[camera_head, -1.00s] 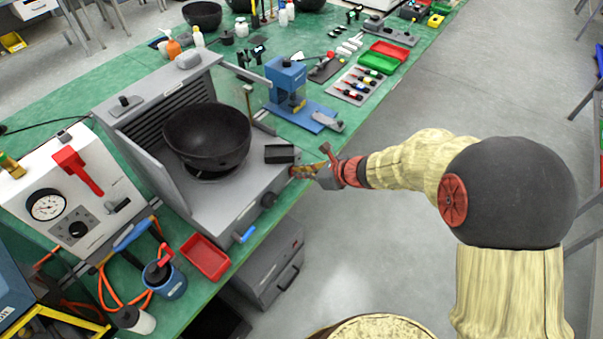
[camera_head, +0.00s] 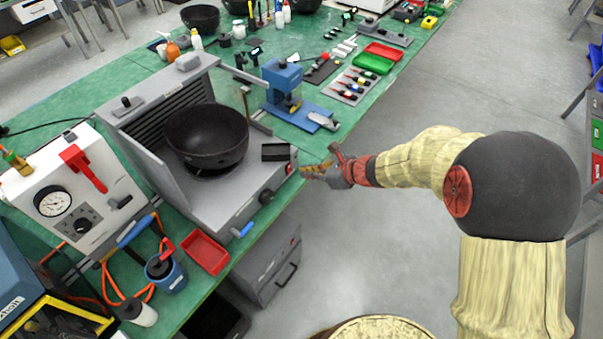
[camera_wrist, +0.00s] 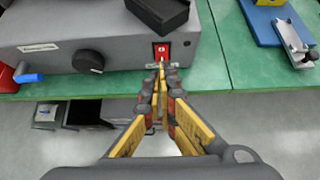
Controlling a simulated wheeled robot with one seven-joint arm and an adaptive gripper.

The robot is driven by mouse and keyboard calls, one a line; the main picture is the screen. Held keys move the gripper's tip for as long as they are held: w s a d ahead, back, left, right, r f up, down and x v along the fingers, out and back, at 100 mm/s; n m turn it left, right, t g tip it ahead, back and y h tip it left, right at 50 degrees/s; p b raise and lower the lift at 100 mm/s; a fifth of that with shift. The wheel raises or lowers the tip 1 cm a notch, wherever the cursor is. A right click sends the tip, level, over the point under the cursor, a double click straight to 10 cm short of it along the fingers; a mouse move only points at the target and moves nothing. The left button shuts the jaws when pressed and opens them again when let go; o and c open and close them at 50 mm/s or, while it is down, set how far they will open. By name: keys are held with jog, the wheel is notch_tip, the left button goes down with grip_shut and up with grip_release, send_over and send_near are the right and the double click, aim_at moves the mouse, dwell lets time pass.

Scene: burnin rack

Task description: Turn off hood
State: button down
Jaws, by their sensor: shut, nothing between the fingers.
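The hood is a grey metal station (camera_head: 215,205) with slatted back and side wall, standing on the green bench with a black bowl (camera_head: 207,135) inside it. Its front face shows in the wrist view (camera_wrist: 120,55), with a black round knob (camera_wrist: 88,61) and a red switch (camera_wrist: 161,51) to the right of the knob. The switch also shows in the head view (camera_head: 290,168). My gripper (camera_wrist: 161,68) is shut and empty, its fingertips just in front of and below the switch. I cannot tell whether they touch the face. In the head view my gripper (camera_head: 304,171) is at the hood's front right corner.
A dark block (camera_head: 276,151) lies on the hood's ledge above the switch. A blue-handled valve (camera_head: 242,230) sticks out at the front left. A blue press (camera_head: 287,85) stands behind to the right. The floor before the bench is clear.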

jog(key=a+r+p+v, duration=0.1)
jog(key=p+v, duration=0.2)
jog(key=v, duration=0.6)
jog(key=shift+w+d+r, duration=0.15)
jog(key=shift+w+r, duration=0.1)
jog(key=shift+r, duration=0.4)
